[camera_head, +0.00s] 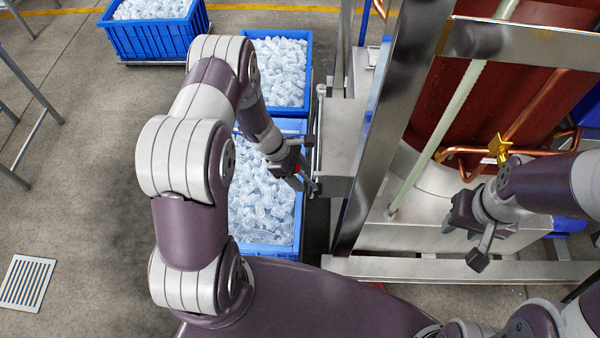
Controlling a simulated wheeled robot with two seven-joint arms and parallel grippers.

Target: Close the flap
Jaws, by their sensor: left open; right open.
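A grey metal piece (341,135) sticks out from the left side of the machine's frame, above the blue crates. It may be the flap, but I cannot tell for sure. My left gripper (308,186) is open just left of this piece, over the right edge of the near ice crate. Whether it touches the metal is unclear. My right gripper (466,240) is open and empty at the right, in front of the machine's lower metal panel.
Blue crates of tube ice stand at the near (286,250), middle (308,92) and far left (150,42). A steel frame post (378,150), copper pipes (452,152) and a yellow valve handle (499,147) surround the red-brown tank (455,85).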

